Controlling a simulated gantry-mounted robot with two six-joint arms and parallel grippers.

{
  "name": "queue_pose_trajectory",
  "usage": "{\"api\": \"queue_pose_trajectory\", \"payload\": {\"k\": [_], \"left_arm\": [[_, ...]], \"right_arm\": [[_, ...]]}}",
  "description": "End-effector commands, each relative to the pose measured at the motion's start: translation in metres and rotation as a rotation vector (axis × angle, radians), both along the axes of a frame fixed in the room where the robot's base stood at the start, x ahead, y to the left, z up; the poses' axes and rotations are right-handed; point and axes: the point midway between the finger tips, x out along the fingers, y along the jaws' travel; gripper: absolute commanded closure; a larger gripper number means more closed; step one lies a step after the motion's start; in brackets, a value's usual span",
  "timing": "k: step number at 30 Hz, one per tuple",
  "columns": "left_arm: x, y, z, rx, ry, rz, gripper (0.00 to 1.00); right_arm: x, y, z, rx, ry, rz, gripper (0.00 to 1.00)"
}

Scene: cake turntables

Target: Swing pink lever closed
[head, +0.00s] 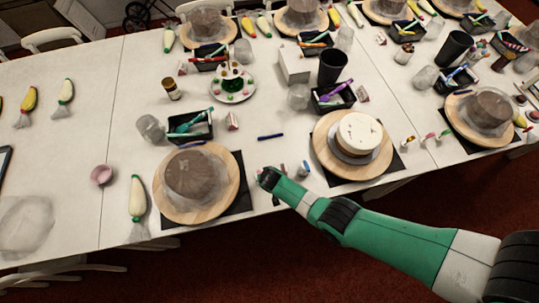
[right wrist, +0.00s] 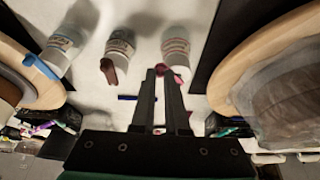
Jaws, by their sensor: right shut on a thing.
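Three small clear dispensers with printed bands stand in a row in the right wrist view. The right one (right wrist: 175,48) has a pink lever (right wrist: 178,77) at its lower end. The middle one (right wrist: 120,45) has a dark red lever (right wrist: 108,71), and the left one (right wrist: 68,42) a blue lever (right wrist: 41,67). My right gripper (right wrist: 163,72) is nearly closed with its fingertips at the pink lever, which they partly hide. In the head view my right gripper (head: 266,177) is low at the table's front edge between two cake boards. My left gripper is not in view.
Round wooden boards with cakes flank my right gripper: a covered cake (head: 192,174) on the left and a white-topped cake (head: 358,134) on the right. A blue stick (head: 270,137) lies behind it. Black trays (head: 190,127) and cups stand farther back.

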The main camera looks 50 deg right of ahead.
Motion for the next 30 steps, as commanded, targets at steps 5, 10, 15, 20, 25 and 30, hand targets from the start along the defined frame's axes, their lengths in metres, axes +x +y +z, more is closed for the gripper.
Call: {"api": "queue_pose_trajectory", "payload": {"k": [5, 10, 15, 20, 25, 30], "left_arm": [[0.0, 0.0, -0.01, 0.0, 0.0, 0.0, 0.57], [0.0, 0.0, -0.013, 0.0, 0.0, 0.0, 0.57], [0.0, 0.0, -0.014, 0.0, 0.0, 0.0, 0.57], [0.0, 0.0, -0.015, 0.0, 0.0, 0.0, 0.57], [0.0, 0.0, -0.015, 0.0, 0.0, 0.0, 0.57], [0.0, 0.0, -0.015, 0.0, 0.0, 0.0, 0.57]], "right_arm": [[0.0, 0.009, -0.003, 0.001, 0.003, -0.14, 1.0], [0.001, 0.013, -0.003, 0.001, 0.004, -0.244, 1.0], [0.001, 0.016, -0.002, 0.002, 0.003, -0.304, 1.0], [0.001, 0.017, -0.003, 0.002, 0.002, -0.335, 1.0], [0.001, 0.018, -0.002, 0.003, 0.002, -0.349, 1.0], [0.001, 0.018, -0.002, 0.002, 0.002, -0.354, 1.0]]}}
